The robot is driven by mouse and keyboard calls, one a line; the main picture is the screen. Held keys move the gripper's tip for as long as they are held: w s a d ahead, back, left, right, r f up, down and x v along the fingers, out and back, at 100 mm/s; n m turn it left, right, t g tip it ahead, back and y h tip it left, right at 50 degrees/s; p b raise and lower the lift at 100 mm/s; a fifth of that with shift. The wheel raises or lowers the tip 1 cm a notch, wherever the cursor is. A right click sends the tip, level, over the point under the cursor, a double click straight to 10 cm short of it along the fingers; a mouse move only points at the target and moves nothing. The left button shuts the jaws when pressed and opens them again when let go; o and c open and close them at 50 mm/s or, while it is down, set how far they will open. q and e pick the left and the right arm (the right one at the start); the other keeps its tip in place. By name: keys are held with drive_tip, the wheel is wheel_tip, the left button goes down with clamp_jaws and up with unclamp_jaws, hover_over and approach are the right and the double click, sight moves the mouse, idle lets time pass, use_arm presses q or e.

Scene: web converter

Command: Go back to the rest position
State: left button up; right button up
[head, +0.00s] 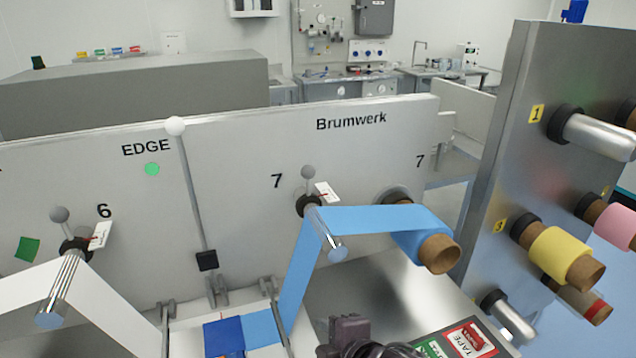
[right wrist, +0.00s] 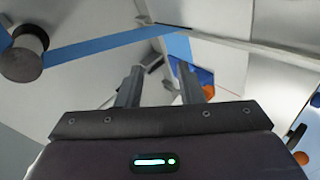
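My right gripper (right wrist: 157,82) shows in the right wrist view with its two fingers apart and nothing seen between them. In the head view a dark part of my right arm (head: 350,335) shows at the bottom edge, in front of the machine; its fingertips cannot be made out there. My left gripper is not in view. The blue web (head: 300,265) runs from the blue roll (head: 425,245) over roller 7 (head: 327,235) and down. It also shows in the right wrist view (right wrist: 105,47).
A grey panel (head: 505,150) with yellow and pink rolls stands at the right. The upright white machine wall (head: 250,220) is ahead. A white web (head: 100,300) passes roller 6 (head: 62,285) at the left. A TAPE label (head: 472,338) lies at the bottom right.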

drive_tip(key=s+d+f+m+g+h, duration=0.3)
drive_tip(key=s+d+f+m, duration=0.2)
drive_tip(key=s+d+m, duration=0.3)
drive_tip(key=s+d+f+m+g+h, duration=0.25)
drive_tip(key=s+d+f+m, duration=0.25)
drive_tip(key=d+m, duration=0.5)
wheel_tip(320, 180, down, 32)
drive_tip(key=s+g, duration=0.2)
drive_tip(key=s, duration=0.1)
drive_tip(key=s+d+f, duration=0.2)
drive_tip(key=s+f, duration=0.6)
drive_tip(key=s, duration=0.1)
drive_tip(key=s+d+f+b, duration=0.1)
drive_tip(key=s+f, duration=0.8)
drive_tip(key=shift+s+d+f+g, duration=0.2)
drive_tip(key=shift+s+d+g, duration=0.15)
drive_tip(key=shift+s, duration=0.05)
